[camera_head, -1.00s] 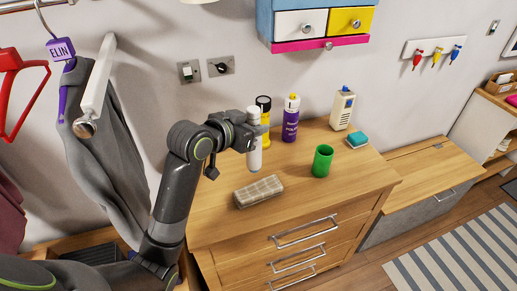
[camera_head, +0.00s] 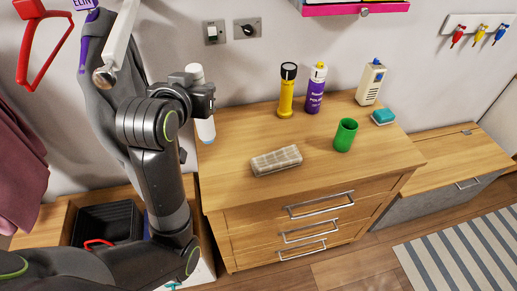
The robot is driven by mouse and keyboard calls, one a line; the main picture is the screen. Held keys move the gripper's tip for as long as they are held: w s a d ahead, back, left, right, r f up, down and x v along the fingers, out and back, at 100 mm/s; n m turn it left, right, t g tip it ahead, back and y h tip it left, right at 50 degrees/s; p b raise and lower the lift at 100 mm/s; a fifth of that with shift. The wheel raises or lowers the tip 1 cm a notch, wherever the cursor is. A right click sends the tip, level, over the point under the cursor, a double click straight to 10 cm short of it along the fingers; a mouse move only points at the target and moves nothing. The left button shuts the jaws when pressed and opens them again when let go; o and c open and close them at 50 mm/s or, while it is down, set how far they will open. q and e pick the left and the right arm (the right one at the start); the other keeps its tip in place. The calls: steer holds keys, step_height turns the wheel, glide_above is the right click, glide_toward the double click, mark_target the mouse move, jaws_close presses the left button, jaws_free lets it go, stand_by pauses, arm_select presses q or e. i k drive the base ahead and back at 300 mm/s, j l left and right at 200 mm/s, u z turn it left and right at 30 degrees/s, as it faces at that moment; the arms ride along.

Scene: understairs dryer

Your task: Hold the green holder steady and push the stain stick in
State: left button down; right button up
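The green holder (camera_head: 345,135) is an open-topped cup standing upright on the wooden dresser top, toward its right side. The stain stick appears to be the white cylinder (camera_head: 203,125) with a pale blue lower end. My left gripper (camera_head: 201,95) is shut around its middle and holds it upright, near the left end of the dresser and well left of the green holder. Whether its lower end touches anything is hard to tell. My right gripper is not in view, and nothing touches the green holder.
The dresser top (camera_head: 320,167) is clear in front of the holder.

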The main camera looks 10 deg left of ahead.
mark_target(345, 135)
steer(key=i+l+u, duration=0.2)
steer(key=l, duration=0.15)
steer(key=l+u, duration=0.15)
steer(key=l, duration=0.25)
steer(key=i+l+u, duration=0.2)
steer(key=l, duration=0.2)
steer(key=l+u, duration=0.2)
steer(key=l, duration=0.45)
steer(key=i+l, duration=0.15)
steer(key=l, duration=0.15)
